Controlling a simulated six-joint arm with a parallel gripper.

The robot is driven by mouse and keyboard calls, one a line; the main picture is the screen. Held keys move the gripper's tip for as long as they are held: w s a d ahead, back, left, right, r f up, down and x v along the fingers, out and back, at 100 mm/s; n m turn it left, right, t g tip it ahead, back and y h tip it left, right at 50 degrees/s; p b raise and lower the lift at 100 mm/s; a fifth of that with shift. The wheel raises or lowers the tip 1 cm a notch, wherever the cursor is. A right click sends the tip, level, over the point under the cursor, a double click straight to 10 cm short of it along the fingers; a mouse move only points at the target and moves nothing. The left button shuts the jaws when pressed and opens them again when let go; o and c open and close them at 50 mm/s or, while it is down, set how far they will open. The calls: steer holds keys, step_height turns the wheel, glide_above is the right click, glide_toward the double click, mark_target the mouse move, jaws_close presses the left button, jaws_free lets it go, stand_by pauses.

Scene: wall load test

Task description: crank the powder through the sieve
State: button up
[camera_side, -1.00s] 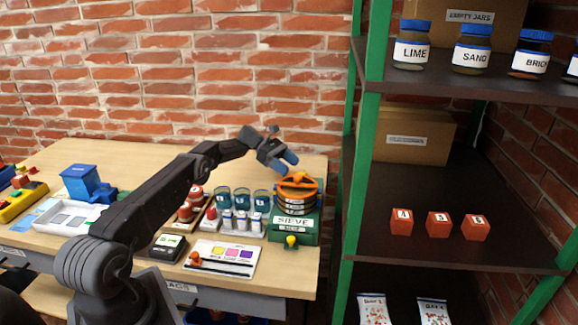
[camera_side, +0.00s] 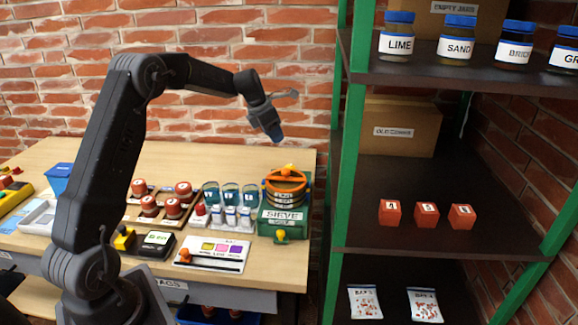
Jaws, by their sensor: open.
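An orange crank wheel (camera_side: 287,174) with a knob caps the stack. A yellow knob (camera_side: 281,236) sits at the front of the box. The powder cannot be seen.
Red-capped items (camera_side: 172,207) sit farther left. A green-posted shelf (camera_side: 345,190) rises close on the right. The table's back is clear.

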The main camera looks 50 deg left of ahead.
mark_target(290, 167)
steer(key=x, duration=1.3)
steer(key=shift+w+f, duration=0.1)
steer(key=shift+f, duration=0.25)
steer(key=shift+c, duration=0.3)
steer(key=c, duration=0.6)
